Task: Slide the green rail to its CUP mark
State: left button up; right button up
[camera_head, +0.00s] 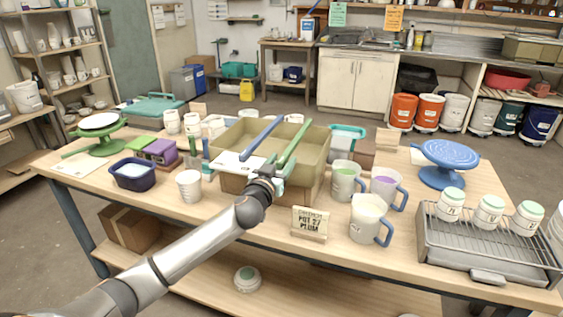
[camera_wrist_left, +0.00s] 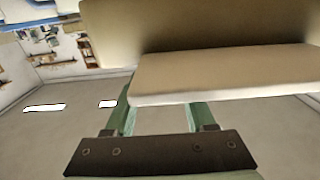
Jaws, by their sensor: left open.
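The green rail (camera_head: 295,142) lies across the top of the tan tub (camera_head: 318,150), slanting from front to back. A blue rail (camera_head: 262,137) lies to its left. My left gripper (camera_head: 268,180) is at the tub's near side, by the near end of the green rail. It is open; its green fingers also show in the left wrist view (camera_wrist_left: 160,115). A pale slab-like edge (camera_wrist_left: 225,75) crosses just beyond the fingers there. I cannot tell whether the gripper touches the rail. The CUP mark cannot be made out. My right gripper is out of view.
A sign reading POT 27 PLUM (camera_head: 310,222) stands in front of the tub. Blue-handled mugs (camera_head: 367,218) stand to its right, near a wire rack (camera_head: 485,240). A white cup (camera_head: 189,186) and a dark blue basin (camera_head: 133,175) stand left of my gripper.

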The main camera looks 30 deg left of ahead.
pick_arm(q)
jog(key=shift+c, duration=0.2)
grip_shut()
dwell(0.3)
dwell(0.9)
